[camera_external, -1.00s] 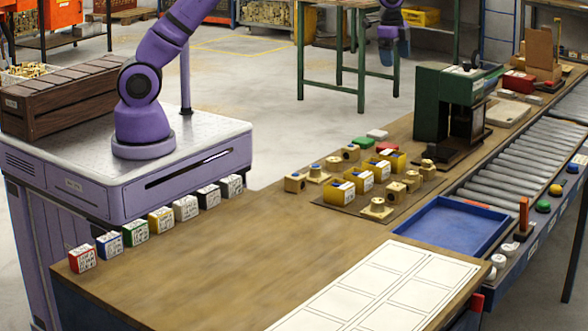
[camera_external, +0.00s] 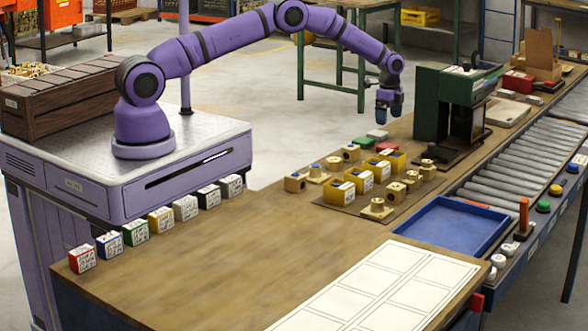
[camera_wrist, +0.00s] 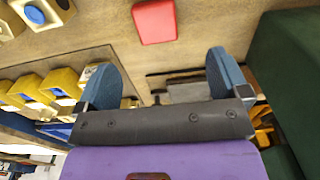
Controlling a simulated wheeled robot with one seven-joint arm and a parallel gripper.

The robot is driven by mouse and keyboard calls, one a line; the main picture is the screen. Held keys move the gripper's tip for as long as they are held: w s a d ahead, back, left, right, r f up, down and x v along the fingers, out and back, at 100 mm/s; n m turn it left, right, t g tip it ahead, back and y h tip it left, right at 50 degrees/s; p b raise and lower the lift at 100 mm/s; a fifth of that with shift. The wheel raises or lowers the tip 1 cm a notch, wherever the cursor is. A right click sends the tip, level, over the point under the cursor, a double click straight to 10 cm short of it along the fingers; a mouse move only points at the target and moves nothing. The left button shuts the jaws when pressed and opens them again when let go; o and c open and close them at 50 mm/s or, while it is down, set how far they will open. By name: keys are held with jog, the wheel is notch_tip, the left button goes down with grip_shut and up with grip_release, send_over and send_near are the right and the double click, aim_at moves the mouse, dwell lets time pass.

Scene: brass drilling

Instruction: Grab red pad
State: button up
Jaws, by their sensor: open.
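The red pad (camera_wrist: 155,21) lies flat on the wooden table (camera_wrist: 190,35) at the top middle of the wrist view, beyond the fingertips and apart from them. In the external view a small red piece (camera_external: 386,152) shows beside a yellow box; I cannot tell whether it is the same pad. My gripper (camera_external: 389,112) hangs pointing down over the far side of the table, left of the green drill press. In the wrist view my gripper (camera_wrist: 161,68) has its two blue fingers wide apart, with nothing between them.
Yellow boxes (camera_external: 368,180) and brass blocks stand in front of my gripper. A green pad (camera_external: 363,142) and a white pad (camera_external: 377,134) lie nearby. The green drill press (camera_external: 438,103) stands close on the right. The blue tray (camera_external: 455,228) is empty.

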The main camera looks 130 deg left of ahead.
send_over(389, 146)
jog(key=f, duration=0.3)
jog(key=s+f, duration=0.1)
jog(key=shift+a+f, duration=0.25)
jog(key=shift+a, duration=0.1)
jog(key=shift+w+d+f, duration=0.15)
jog(key=shift+w+f, duration=0.05)
jog(key=shift+f, duration=1.15)
jog(key=shift+w+d+f, duration=0.1)
jog(key=shift+w+f, duration=0.1)
jog(key=shift+f, duration=1.1)
jog(key=c, duration=1)
